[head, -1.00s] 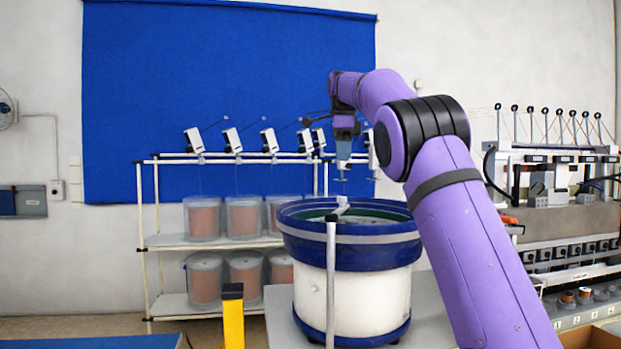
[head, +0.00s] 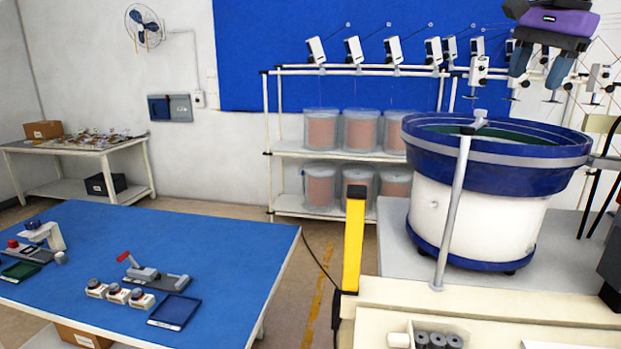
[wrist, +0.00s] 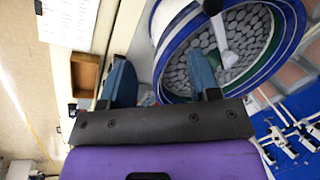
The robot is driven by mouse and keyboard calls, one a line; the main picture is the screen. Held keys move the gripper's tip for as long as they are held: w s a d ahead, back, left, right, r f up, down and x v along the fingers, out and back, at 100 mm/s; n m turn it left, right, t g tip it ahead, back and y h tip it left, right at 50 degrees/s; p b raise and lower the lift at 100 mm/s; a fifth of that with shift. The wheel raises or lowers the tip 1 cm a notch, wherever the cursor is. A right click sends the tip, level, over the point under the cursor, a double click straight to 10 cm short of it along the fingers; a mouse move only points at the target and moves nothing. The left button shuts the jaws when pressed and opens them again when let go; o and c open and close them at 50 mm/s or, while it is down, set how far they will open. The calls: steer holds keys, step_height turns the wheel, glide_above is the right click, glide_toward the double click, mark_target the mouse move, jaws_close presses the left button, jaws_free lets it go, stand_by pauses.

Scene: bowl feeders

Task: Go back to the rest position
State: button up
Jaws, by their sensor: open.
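My gripper (head: 538,70) is at the upper right of the head view, raised above the bowl feeder (head: 480,215). Its two blue fingers are spread apart with nothing between them. The feeder has a blue bowl with a grey band on a white base. In the wrist view my gripper (wrist: 160,85) shows its fingers apart, and the feeder's bowl rim (wrist: 165,75) lies beyond them, with many grey round parts (wrist: 243,40) inside. My gripper does not touch the bowl. Most of my arm is outside the head view.
A blue-topped table (head: 225,240) with small fixtures stands at left. A yellow post (head: 354,240) stands in front of the feeder. A white rack (head: 275,150) with copper-coloured spools is behind. Floor shows between the blue table and the feeder's bench.

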steer(key=s+a+f+n+t, duration=0.1)
steer(key=s+a+f+n, duration=0.2)
steer(key=s+f+n, duration=0.3)
steer(key=s+a+f+n+t, duration=0.1)
steer(key=s+a+f+n, duration=0.2)
steer(key=s+f, duration=1)
steer(key=s+n, duration=0.3)
steer(key=shift+s+a+n+t+h, duration=0.25)
steer(key=shift+a+n+t+h, duration=0.05)
steer(key=shift+a+h, duration=0.1)
steer(key=shift+d, duration=0.1)
